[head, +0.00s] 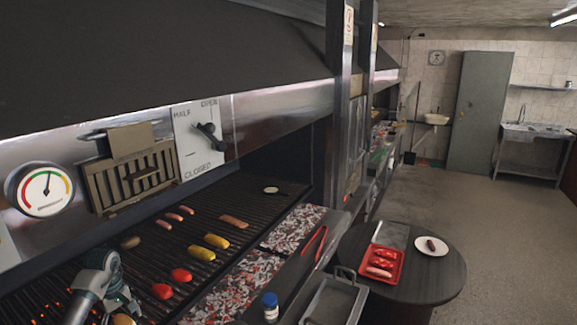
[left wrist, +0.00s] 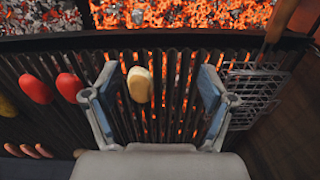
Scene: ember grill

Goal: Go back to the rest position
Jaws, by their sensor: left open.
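My left gripper (head: 118,303) is over the near left part of the dark grill grate (head: 215,222). In the left wrist view my left gripper (left wrist: 158,68) is open, its two fingers apart. A pale yellow piece of food (left wrist: 140,85) lies on the grate and appears between the fingers, nearer the left one, with no visible contact. Part of it also shows at the bottom edge of the head view (head: 123,319). My right gripper is in neither view.
Red pieces (head: 181,275), yellow pieces (head: 201,253) and sausages (head: 172,217) lie on the grate. Glowing coals (left wrist: 200,15) and a wire basket (left wrist: 255,90) are near the left gripper. A round table (head: 440,285) with a red tray (head: 371,275) stands right.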

